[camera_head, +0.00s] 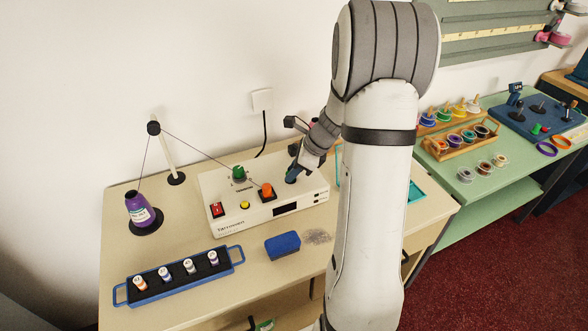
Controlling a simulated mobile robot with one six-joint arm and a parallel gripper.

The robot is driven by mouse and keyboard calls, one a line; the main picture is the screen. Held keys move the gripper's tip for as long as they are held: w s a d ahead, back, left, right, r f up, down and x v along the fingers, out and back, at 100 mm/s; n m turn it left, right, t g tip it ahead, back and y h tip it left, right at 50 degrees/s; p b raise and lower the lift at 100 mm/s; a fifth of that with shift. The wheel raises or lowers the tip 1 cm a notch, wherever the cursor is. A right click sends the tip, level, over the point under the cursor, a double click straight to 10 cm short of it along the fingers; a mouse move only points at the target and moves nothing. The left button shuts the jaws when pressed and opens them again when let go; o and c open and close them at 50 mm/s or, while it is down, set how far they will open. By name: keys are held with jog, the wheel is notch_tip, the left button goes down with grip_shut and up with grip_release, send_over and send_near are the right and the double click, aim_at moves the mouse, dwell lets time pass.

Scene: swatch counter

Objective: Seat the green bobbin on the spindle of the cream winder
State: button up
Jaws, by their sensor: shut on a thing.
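The cream winder (230,213) is a box standing on the left desk. A small green piece (238,172) stands on its top near the back. It looks like the green bobbin, but it is too small to tell whether it sits on a spindle. My gripper (291,176) points down at the right part of the winder's top, apart from the green piece and to its right. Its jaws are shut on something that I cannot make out. The gripper and arm hide part of the winder's right end.
An orange piece (267,190) stands on the winder, near the thread from the purple cone (139,209) over the post (164,153). A blue tray (178,288) of small spools and a blue block (282,245) lie in front. A green table (468,212) is at right.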

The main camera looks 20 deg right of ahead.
dwell(0.3)
jog(key=o, duration=1)
jog(key=shift+r, duration=0.1)
jog(key=shift+r, duration=0.15)
jog(key=shift+d+r, duration=0.2)
jog(key=shift+r, duration=0.05)
jog(key=v, duration=0.6)
jog(key=shift+s+r, duration=0.3)
jog(key=shift+r, duration=0.05)
